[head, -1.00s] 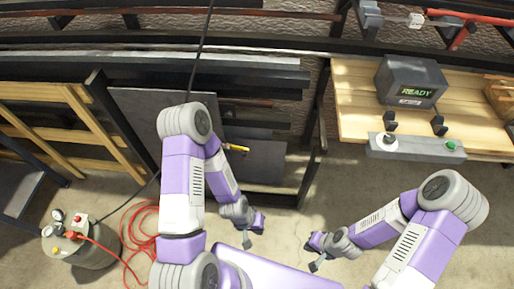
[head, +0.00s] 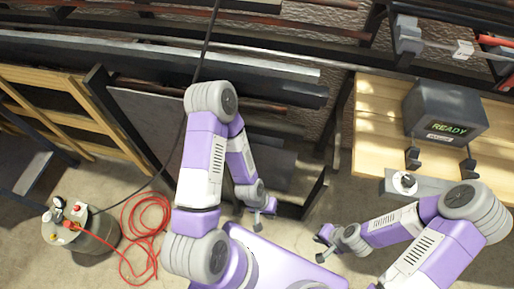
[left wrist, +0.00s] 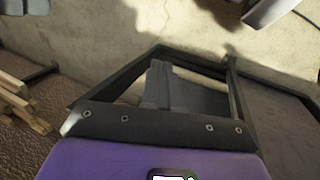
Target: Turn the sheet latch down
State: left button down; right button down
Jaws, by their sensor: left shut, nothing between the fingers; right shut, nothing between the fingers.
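The sheet latch does not show in the head view now; my left arm covers the place around it. Dark grey sheets stand in the rack; one sheet (head: 140,112) shows left of my left arm and another (head: 279,165) shows to its right. My left gripper (head: 262,219) points down in front of the rack, shut and empty, apart from the sheets in the picture. My right gripper (head: 322,246) is shut and empty over the floor, left of the workbench. The left wrist view shows no latch that I can make out.
A wooden workbench (head: 376,130) with a dark box (head: 446,108) reading READY stands at the right. A compressor (head: 85,240) with a coiled red hose (head: 147,222) stands on the floor at the left. Dark bars (head: 150,60) cross the rack top.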

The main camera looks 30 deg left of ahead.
pick_arm(q)
jog(key=w+r+m+g+p, duration=0.1)
jog(key=w+r+m+p, duration=0.35)
jog(key=r+m, duration=0.45)
jog(key=w+a+r+m+y+p, duration=0.2)
jog(key=w+a+r+m+y, duration=0.1)
jog(key=a+r, duration=0.3)
jog(key=w+a+r+m+y+p, duration=0.2)
jog(key=w+a+r+m, duration=0.1)
jog(key=a+r+m, duration=0.3)
notch_tip(320, 180, up, 2)
jog(key=shift+w+a+r+y, duration=0.1)
jog(key=shift+w+a+y, duration=0.05)
jog(key=shift+y, duration=0.25)
jog(key=f+b, duration=0.1)
jog(key=f, duration=0.3)
jog(key=a+f+b, duration=0.1)
jog(key=f+b, duration=0.1)
jog(key=f, duration=0.3)
jog(key=f+b, duration=0.1)
jog(key=f, duration=0.4)
jog(key=shift+s+a, duration=0.25)
jog(key=shift+a, duration=0.15)
jog(key=shift+b, duration=0.35)
